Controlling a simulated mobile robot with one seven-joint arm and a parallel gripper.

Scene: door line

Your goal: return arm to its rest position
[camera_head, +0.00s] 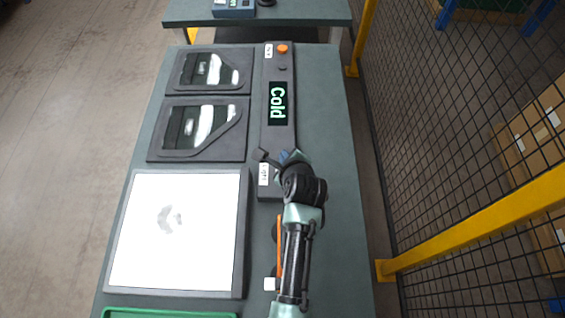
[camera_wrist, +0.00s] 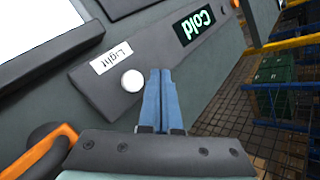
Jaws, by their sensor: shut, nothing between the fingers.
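My gripper (camera_wrist: 161,100) shows in the wrist view with its two blue fingers pressed together and nothing between them. In the head view my gripper (camera_head: 287,156) is partly hidden behind my wrist, above the lower end of the dark control panel (camera_head: 278,129). The fingertips appear beside a round white button (camera_wrist: 132,81) next to a label reading "Light" (camera_wrist: 111,58); I cannot tell whether they touch the panel. The panel's display reads "Cold" (camera_head: 278,103).
A lit white panel (camera_head: 178,230) and two dark trays with door-shaped pieces (camera_head: 201,128) (camera_head: 208,70) lie on the table's left. An orange button (camera_head: 283,48) is at the panel's far end. A yellow-railed mesh fence (camera_head: 470,228) stands at the right. An orange-handled item (camera_wrist: 42,150) lies nearby.

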